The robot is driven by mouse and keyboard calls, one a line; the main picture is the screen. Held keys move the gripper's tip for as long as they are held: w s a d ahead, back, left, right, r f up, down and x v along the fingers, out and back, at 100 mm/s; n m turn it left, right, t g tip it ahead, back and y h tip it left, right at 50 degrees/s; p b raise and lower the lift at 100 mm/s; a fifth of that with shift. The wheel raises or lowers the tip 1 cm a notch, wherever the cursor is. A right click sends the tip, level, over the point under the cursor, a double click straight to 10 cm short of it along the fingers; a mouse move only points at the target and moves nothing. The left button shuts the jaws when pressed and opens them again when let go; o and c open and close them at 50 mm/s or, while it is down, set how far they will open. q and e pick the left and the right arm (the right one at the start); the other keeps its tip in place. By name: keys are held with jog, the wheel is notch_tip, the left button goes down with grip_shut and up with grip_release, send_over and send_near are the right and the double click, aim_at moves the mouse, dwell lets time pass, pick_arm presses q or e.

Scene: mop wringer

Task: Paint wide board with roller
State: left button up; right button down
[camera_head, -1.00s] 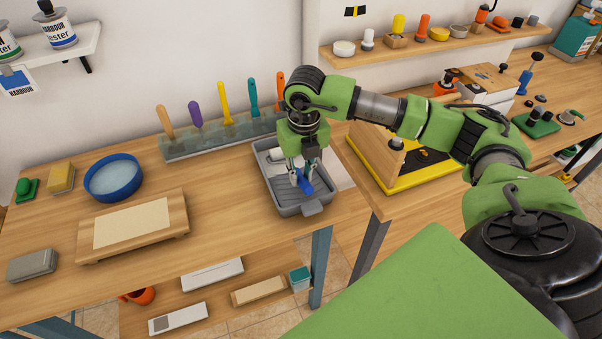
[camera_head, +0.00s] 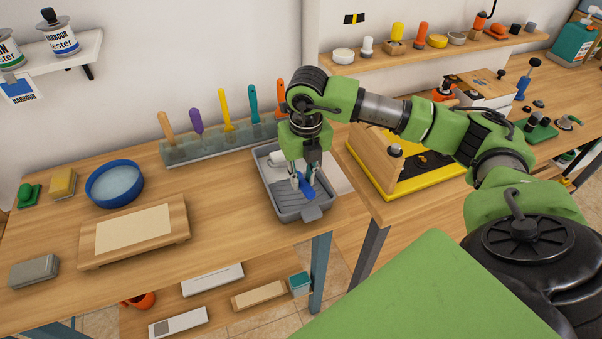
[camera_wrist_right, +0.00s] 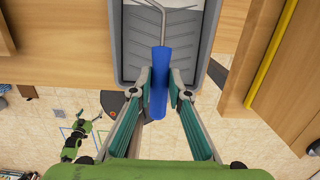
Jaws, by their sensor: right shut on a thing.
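The roller's blue handle (camera_wrist_right: 159,82) is between the fingers of my right gripper (camera_wrist_right: 160,92), which is shut on it. In the head view my right gripper (camera_head: 303,181) is over the grey paint tray (camera_head: 287,213), with the blue handle (camera_head: 308,190) at its fingertips. The roller's wire frame (camera_wrist_right: 163,12) runs from the handle over the ribbed tray, and the white roller (camera_head: 277,157) shows at the tray's far end. The wide board (camera_head: 133,228), with a cream panel on a wooden base, lies on the table at left. My left gripper is not in the head view.
A blue bowl (camera_head: 115,182), a yellow sponge (camera_head: 62,183) and a grey tin (camera_head: 34,271) stand left. A rack (camera_head: 220,142) of colourful-handled tools stands behind the tray. Bare tabletop lies between board and tray. A yellow-edged box (camera_head: 415,184) is at right.

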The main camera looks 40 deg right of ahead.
aim_at(309, 188)
jog(key=shift+s+a+f+b, duration=0.15)
jog(key=shift+s+f, duration=0.05)
jog(key=shift+s, duration=0.35)
jog(key=shift+s+a+f+b, duration=0.1)
jog(key=shift+s+f+b, duration=0.1)
jog(key=shift+s, duration=0.4)
jog(key=shift+s+a+f+b, duration=0.15)
jog(key=shift+s+f, duration=0.05)
jog(key=shift+s, duration=0.35)
jog(key=shift+s+f+b, duration=0.1)
jog(key=shift+f+b, duration=0.55)
jog(key=shift+b, duration=0.05)
